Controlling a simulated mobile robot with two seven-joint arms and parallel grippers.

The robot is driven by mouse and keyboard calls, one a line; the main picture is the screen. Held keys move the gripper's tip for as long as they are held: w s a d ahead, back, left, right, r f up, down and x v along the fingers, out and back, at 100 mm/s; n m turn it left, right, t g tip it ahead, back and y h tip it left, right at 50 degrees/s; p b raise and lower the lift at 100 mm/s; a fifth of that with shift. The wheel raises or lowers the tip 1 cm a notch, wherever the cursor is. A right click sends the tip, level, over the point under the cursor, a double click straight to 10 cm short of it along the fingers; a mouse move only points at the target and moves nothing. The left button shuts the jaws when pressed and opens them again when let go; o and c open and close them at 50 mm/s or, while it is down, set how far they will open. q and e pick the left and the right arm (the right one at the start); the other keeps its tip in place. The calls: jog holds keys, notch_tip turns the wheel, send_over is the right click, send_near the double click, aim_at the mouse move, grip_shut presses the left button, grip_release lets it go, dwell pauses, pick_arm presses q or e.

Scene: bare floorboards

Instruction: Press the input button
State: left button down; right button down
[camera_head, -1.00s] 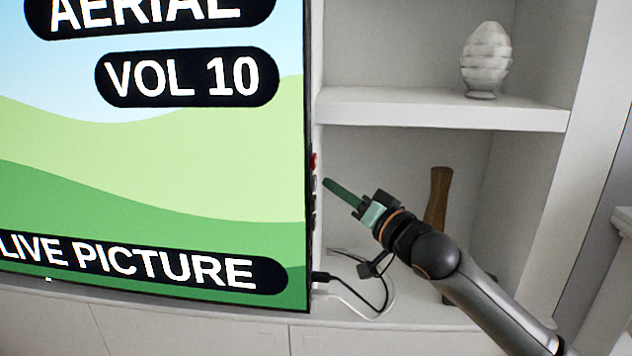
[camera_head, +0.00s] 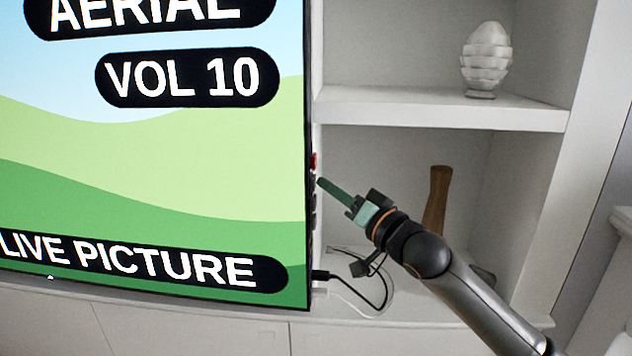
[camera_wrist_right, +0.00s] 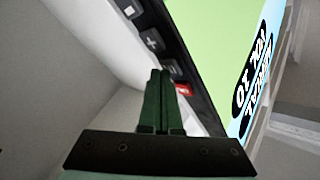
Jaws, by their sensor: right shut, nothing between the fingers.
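The television (camera_head: 200,180) stands at the left with a column of buttons on its right side edge. In the right wrist view the column shows a red button (camera_wrist_right: 184,89), a dark button (camera_wrist_right: 172,67), a plus button (camera_wrist_right: 152,42) and a button with a pale square mark (camera_wrist_right: 130,9). No button reads clearly as input. My right gripper (camera_head: 321,182) is shut and empty, its green fingertips close to the side edge, just below the red button (camera_head: 314,161). In the right wrist view the fingertips (camera_wrist_right: 159,73) overlap the dark button's edge; contact cannot be told. My left gripper is not in view.
White shelves stand right of the television, with a pale ornament (camera_head: 486,60) on the upper shelf and a brown wooden object (camera_head: 437,205) behind my right arm. Cables (camera_head: 365,290) run from the television's lower edge below my gripper.

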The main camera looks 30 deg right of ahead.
jog(key=shift+a, duration=0.15)
dwell(0.5)
jog(key=shift+s+d, duration=0.4)
jog(key=shift+d, duration=0.25)
jog(key=shift+s+d+b, duration=0.25)
jog(key=shift+s+d, duration=0.45)
jog(key=shift+d, duration=0.35)
jog(key=shift+s+d+b, duration=0.25)
jog(key=shift+s+d, duration=0.45)
jog(key=shift+d, duration=0.35)
dwell(0.7)
